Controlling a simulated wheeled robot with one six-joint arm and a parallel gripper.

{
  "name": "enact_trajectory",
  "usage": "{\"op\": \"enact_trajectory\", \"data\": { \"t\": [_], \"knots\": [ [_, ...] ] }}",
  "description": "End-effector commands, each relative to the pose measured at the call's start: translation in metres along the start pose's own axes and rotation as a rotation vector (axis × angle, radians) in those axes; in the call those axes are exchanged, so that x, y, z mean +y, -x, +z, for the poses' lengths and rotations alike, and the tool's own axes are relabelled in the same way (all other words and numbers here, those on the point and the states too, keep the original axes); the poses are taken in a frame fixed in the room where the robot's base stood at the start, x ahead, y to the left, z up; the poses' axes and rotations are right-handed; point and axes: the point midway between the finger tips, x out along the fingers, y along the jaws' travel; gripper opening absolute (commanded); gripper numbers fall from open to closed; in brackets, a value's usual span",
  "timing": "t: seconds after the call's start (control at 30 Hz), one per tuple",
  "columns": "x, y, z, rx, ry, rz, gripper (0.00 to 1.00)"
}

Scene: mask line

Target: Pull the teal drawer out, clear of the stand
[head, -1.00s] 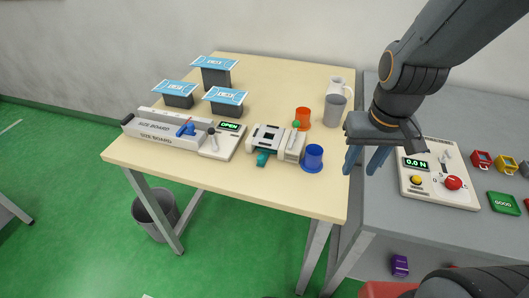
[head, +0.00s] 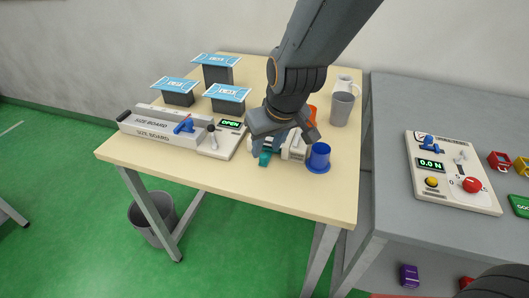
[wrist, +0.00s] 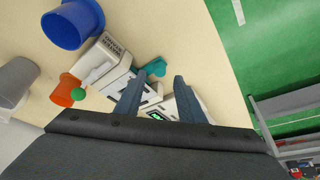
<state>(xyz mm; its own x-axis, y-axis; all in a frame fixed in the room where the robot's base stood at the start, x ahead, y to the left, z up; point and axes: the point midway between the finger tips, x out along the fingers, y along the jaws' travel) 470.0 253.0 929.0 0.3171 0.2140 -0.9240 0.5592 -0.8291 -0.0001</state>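The teal drawer (head: 265,158) shows as a small tab at the front of the white and grey stand (head: 296,150) on the wooden table. The rest of the drawer is hidden. In the wrist view, the teal part (wrist: 156,67) lies between and a little beyond my fingertips, beside the stand (wrist: 108,65). My gripper (head: 274,146) is over the stand and hides much of it in the head view. In the wrist view, my gripper (wrist: 160,78) has its two fingers apart with nothing held. I cannot tell whether a finger touches the drawer.
A blue cup (head: 319,158) stands right beside the stand, with an orange cup (wrist: 66,92) behind. The size board unit (head: 165,130) and its lever box (head: 220,142) are to the left. The table front is clear.

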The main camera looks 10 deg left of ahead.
Motion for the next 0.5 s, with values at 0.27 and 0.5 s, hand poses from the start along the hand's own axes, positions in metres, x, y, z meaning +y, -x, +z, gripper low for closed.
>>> {"op": "enact_trajectory", "data": {
  "t": [0.27, 0.5],
  "knots": [
    [0.0, -0.033, 0.0, -0.002, -0.001, 0.0, 0.35],
    [0.0, -0.04, 0.0, 0.001, 0.0, 0.001, 0.35]
  ]
}}
